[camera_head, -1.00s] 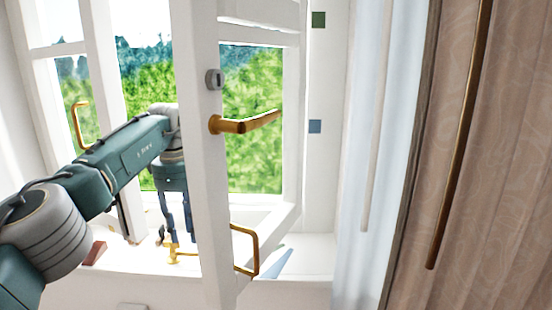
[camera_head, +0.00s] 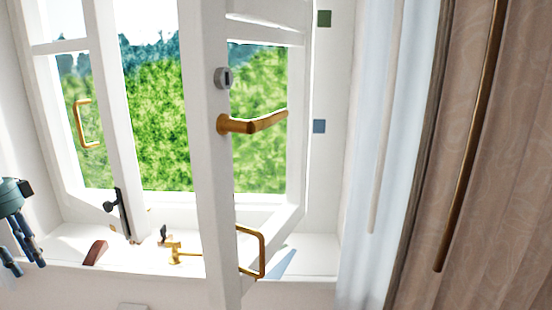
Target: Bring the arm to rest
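My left gripper (camera_head: 22,252) is at the far left edge in the head view, left of the window sill. Its dark fingers point down and stand apart, with nothing between them. Most of the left arm is out of the picture. My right gripper is not in view. The white window sash (camera_head: 212,180) stands swung open into the room, with a brass handle (camera_head: 252,122) and a brass pull (camera_head: 262,250). The gripper is clear of both.
On the sill (camera_head: 135,262) are a brass stay fitting (camera_head: 178,253) and a brown wedge (camera_head: 95,252). A blue wedge-shaped piece (camera_head: 282,263) lies behind the sash. A second brass pull (camera_head: 83,125) is on the left sash. Curtains (camera_head: 500,150) hang at the right.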

